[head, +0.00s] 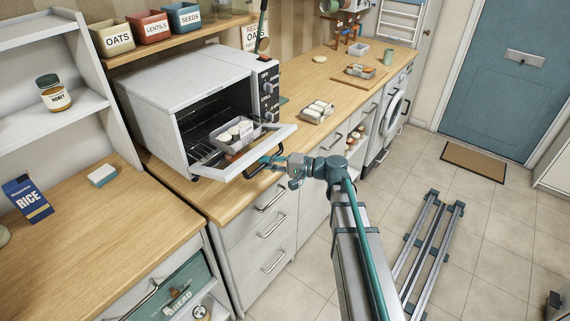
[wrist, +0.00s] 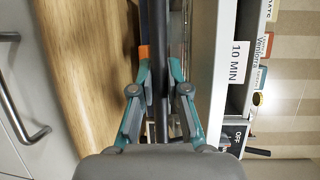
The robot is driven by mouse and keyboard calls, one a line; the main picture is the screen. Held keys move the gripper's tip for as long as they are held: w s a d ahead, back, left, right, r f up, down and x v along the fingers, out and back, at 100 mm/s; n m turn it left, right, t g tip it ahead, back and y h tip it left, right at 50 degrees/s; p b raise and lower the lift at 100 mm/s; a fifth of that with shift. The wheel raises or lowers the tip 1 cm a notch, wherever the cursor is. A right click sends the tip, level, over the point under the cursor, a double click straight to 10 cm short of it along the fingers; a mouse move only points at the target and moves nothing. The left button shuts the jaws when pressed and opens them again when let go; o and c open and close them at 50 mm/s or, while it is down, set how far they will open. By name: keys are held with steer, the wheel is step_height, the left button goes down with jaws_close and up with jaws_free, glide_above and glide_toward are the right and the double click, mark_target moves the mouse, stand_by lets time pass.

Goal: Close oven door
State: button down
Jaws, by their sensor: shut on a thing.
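The white countertop oven (head: 185,95) stands on the wooden counter with its door (head: 285,133) folded down, wide open and roughly level. A dark handle bar runs along the door's front edge and shows in the wrist view (wrist: 160,60). My gripper (head: 264,164) is at that front edge. In the wrist view its two teal fingers (wrist: 160,75) lie on either side of the bar, shut on it.
Drawers with handles (head: 270,199) are below the oven. A shelf unit (head: 60,112) stands left.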

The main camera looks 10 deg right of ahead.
steer(key=shift+r, duration=0.65)
steer(key=c, duration=1.4)
jaws_free()
steer(key=shift+a, duration=0.1)
steer(key=v, duration=1.2)
steer(key=shift+w, duration=0.1)
